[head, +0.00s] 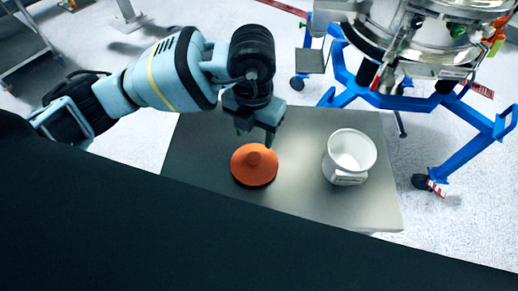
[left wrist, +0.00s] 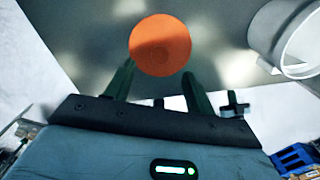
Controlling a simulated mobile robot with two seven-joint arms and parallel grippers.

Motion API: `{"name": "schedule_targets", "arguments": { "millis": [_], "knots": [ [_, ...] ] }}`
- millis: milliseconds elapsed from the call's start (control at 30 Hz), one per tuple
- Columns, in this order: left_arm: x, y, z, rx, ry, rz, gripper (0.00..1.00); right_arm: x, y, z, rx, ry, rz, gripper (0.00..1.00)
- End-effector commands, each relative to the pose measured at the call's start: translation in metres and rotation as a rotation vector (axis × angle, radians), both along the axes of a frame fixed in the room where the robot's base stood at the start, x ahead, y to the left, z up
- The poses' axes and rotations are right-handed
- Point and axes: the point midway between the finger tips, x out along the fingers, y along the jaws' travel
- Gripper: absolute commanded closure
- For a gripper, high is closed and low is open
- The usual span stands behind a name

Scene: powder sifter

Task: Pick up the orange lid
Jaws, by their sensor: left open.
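The orange lid (head: 254,165) is round with a small raised knob in its middle and lies flat on the grey table (head: 300,200). My left gripper (head: 255,140) is above the table at the lid's far edge, fingers pointing down. In the left wrist view the lid (left wrist: 160,46) shows beyond the two dark green fingers (left wrist: 158,88), which are apart with nothing between them. The gripper is open and does not appear to touch the lid. My right gripper is not in either view.
A white open container (head: 349,157) stands on the table to the right of the lid. A steel sifter (head: 440,35) on a blue wheeled frame (head: 360,85) stands behind the table at the right. A dark surface fills the near foreground.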

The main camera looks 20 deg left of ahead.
Motion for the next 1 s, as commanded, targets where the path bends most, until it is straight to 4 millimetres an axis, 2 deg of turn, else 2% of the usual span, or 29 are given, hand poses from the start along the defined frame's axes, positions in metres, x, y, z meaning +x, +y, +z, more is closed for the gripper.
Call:
{"name": "schedule_targets", "arguments": {
  "millis": [133,267,400,567,900,1000],
  "knots": [
    [0.000,0.000,-0.002,0.000,0.001,0.000,0.46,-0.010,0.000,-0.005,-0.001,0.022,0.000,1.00],
    [0.000,0.000,-0.013,0.000,0.003,0.001,0.46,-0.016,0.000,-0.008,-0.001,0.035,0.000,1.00],
    [-0.001,0.000,-0.026,-0.002,0.002,0.001,0.46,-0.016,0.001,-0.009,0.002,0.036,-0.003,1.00],
    [-0.001,0.000,-0.028,-0.001,0.001,0.000,0.46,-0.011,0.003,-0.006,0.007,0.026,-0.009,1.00],
    [-0.002,0.000,-0.071,-0.001,0.003,0.001,0.46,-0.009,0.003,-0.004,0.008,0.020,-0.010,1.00],
    [-0.002,0.000,-0.077,-0.001,0.001,0.000,0.46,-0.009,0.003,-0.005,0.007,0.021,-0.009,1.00]
  ]
}}
